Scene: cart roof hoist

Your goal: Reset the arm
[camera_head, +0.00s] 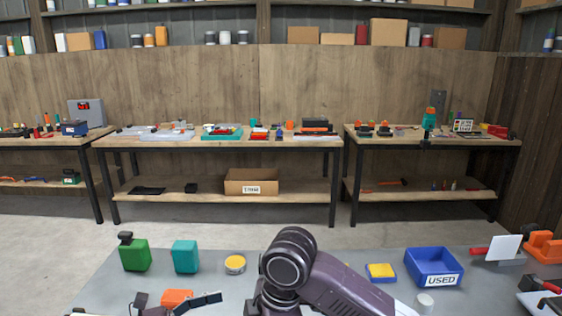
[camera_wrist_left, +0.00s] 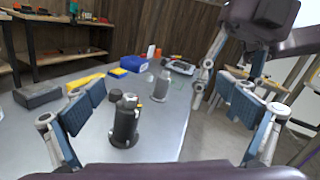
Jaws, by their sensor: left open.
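My left gripper (camera_wrist_left: 160,92) is open in the left wrist view, with one blue-padded finger at each side. Nothing is gripped between the pads. A dark grey cylinder with a lighter top (camera_wrist_left: 125,122) stands upright on the grey table beyond and between the fingers; I cannot tell how far away it is. In the head view only part of the left gripper (camera_head: 195,302) shows at the bottom edge. A dark purple arm link of mine fills the bottom middle there. My other arm hangs at the upper right of the left wrist view; its jaw state is unclear.
The grey table (camera_head: 340,262) holds a green canister (camera_head: 135,256), a teal block (camera_head: 185,256), a yellow tin (camera_head: 235,264), a yellow-and-blue sponge (camera_head: 380,272), a blue USED bin (camera_head: 434,267) and a small light cylinder (camera_head: 424,303). Workbenches with shelves stand behind, across open floor.

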